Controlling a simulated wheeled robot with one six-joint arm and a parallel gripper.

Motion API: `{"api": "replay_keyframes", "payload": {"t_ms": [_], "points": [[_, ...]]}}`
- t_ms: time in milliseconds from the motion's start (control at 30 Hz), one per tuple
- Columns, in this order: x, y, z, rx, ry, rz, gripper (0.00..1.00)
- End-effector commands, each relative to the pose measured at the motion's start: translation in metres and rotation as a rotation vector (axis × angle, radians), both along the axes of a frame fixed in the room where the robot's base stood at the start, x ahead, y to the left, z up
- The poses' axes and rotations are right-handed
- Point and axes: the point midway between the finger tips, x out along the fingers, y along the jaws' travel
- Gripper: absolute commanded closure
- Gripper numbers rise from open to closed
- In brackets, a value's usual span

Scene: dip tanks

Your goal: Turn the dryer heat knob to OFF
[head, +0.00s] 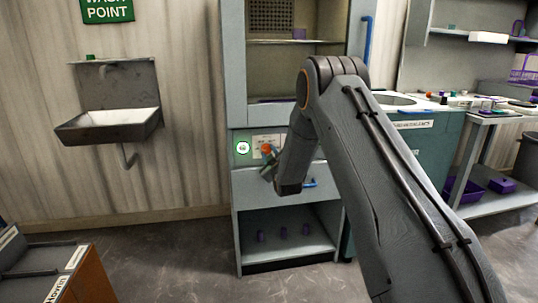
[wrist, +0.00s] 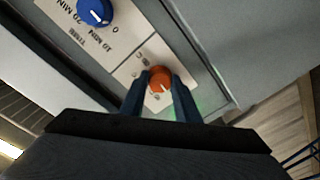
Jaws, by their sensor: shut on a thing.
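The dryer (head: 233,185) is a tall grey cabinet in the middle of the head view. Its orange heat knob (head: 266,149) sits on a pale label plate on the front panel. In the wrist view the orange knob (wrist: 160,78) has a white pointer mark directed to the lower right. My gripper (wrist: 160,88) has its two dark fingers on either side of the knob, shut on it. The label lettering around the knob is partly covered by the fingers and too small to read. In the head view my gripper (head: 268,165) reaches the panel from the right.
A blue timer knob (wrist: 95,12) sits near the orange knob. A round green-white light (head: 242,148) is left of it. A blue door handle (head: 366,40) stands at upper right. A sink (head: 110,128) hangs on the left wall. Open floor lies in front of the dryer.

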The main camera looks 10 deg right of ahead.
Motion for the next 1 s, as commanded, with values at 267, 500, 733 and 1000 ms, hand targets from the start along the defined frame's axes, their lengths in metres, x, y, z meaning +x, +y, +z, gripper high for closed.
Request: {"api": "replay_keyframes", "payload": {"t_ms": [267,500,733,1000], "points": [[-0.0005,0.0004,-0.0012,-0.066,0.004,0.001,0.94],[-0.0005,0.0004,-0.0012,-0.077,0.003,0.001,0.94],[-0.0005,0.0004,-0.0012,-0.076,0.003,0.001,0.68],[-0.0002,0.0001,-0.0003,-0.075,0.002,0.001,0.52]]}}
